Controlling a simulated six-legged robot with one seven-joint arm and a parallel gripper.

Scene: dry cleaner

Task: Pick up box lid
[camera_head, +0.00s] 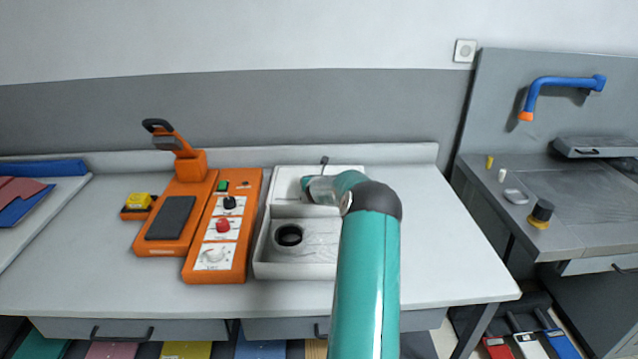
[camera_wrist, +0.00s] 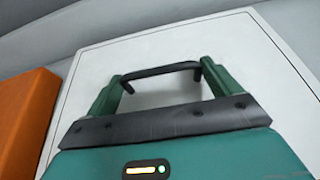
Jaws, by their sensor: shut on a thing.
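The box lid is a flat white panel (camera_wrist: 240,50) with a black bar handle (camera_wrist: 160,72), filling much of the wrist view. In the head view the lid (camera_head: 285,178) is at the back end of an open white box (camera_head: 293,271), partly hidden by my arm. My gripper (camera_wrist: 160,88) has its green fingers at the two ends of the handle and is shut on it. In the head view my arm hides most of the grip. I cannot tell whether the lid rests on something or is lifted.
An orange machine (camera_head: 224,228) with knobs stands close left of the box on the white table (camera_head: 440,270). A round black ring (camera_head: 289,235) is inside the box. The table right of my arm is clear. A grey workbench (camera_head: 560,205) stands farther right.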

